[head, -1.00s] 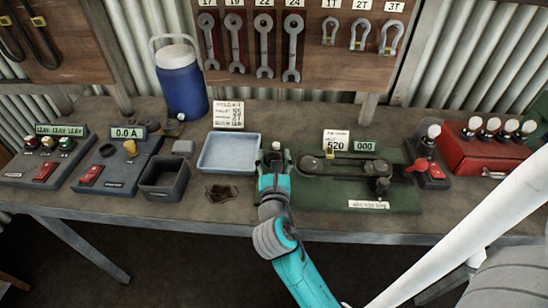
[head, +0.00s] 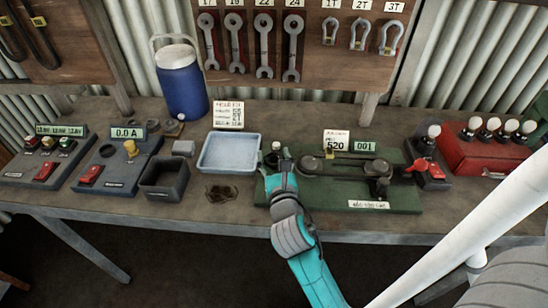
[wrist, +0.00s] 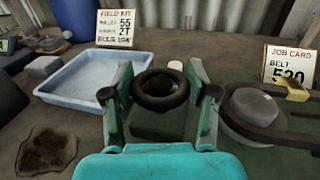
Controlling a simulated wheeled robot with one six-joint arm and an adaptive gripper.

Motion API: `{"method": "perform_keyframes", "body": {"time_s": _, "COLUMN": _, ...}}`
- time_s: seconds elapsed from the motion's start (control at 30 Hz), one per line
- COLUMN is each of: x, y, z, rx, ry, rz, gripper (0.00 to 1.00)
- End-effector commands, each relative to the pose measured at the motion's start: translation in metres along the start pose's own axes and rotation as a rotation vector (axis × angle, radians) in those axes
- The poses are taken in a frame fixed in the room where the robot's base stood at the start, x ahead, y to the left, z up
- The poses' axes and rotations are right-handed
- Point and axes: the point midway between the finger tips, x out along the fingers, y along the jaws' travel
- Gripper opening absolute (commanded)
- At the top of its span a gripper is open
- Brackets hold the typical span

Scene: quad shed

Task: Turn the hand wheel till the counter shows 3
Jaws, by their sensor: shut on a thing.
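The hand wheel shows in the wrist view as a dark ring (wrist: 160,103) at the left end of a green machine base (head: 405,202). My gripper (head: 280,163) is at the wheel. In the wrist view its two fingers (wrist: 160,90) are shut on the wheel, one on each side. In the head view the gripper hides most of the wheel. The counter (head: 365,146) is a small green display at the back of the base and reads 001.
A job card (head: 336,143) reading 520 stands behind the belt and pulleys (head: 345,166). A pale blue tray (head: 228,168) lies close left of the machine, with a dark stain on the bench before it. A red-handled switch (head: 418,165) stands to the right.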

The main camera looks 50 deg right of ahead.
Motion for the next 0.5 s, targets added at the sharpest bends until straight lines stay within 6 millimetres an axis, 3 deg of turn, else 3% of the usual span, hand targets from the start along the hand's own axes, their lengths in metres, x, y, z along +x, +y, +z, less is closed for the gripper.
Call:
{"method": "perform_keyframes", "body": {"time_s": 0.03, "x": 0.0002, "y": 0.0002, "z": -0.0001, "rx": 0.000, "ry": 0.000, "rz": 0.000, "gripper": 0.64}}
{"method": "perform_keyframes", "body": {"time_s": 0.1, "x": 0.0002, "y": 0.0002, "z": -0.0001, "rx": 0.000, "ry": 0.000, "rz": 0.000, "gripper": 0.81}}
{"method": "perform_keyframes", "body": {"time_s": 0.13, "x": 0.0002, "y": 0.0002, "z": -0.0001, "rx": 0.000, "ry": 0.000, "rz": 0.000, "gripper": 0.85}}
{"method": "perform_keyframes", "body": {"time_s": 0.5, "x": -0.0023, "y": 0.0003, "z": -0.0004, "rx": 0.000, "ry": 0.001, "rz": 0.000, "gripper": 0.85}}
